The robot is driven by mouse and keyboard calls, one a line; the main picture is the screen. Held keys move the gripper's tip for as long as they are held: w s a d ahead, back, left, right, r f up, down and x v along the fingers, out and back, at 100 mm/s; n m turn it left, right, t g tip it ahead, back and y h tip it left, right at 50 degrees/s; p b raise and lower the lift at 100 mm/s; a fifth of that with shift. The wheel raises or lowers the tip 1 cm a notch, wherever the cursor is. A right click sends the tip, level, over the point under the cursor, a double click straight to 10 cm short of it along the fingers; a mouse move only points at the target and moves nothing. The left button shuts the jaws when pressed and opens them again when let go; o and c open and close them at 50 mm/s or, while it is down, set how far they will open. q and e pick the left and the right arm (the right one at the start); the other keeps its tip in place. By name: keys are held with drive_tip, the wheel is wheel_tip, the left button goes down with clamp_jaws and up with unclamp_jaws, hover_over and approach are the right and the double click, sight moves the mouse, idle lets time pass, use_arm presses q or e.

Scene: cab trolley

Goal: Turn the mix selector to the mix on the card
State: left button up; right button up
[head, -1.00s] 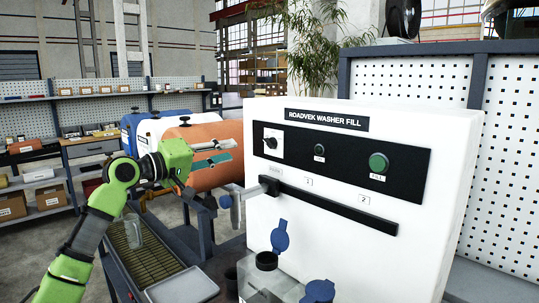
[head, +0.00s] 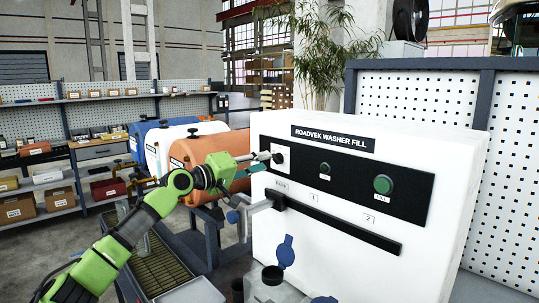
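The mix selector (head: 278,158) is a small dark knob on a white plate at the left end of the black panel on the white washer-fill machine (head: 300,228). My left gripper (head: 266,161) comes in from the left, just in front of the selector. Its two fingers look apart, one above the other, with the tips close to the knob. I cannot tell whether they touch it. The knob's pointer and the plate's marks are too small to read. I cannot make out a card showing a mix. My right gripper is not in view.
A black rail (head: 335,222) runs below the panel. Orange, white and blue drums (head: 150,135) lie behind my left arm.

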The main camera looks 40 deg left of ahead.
sight(273, 159)
use_arm(q)
drive_tip(key=shift+w+d+p, duration=0.2)
drive_tip(key=shift+w+p, duration=0.85)
drive_tip(key=shift+w, duration=0.95)
clamp_jaws()
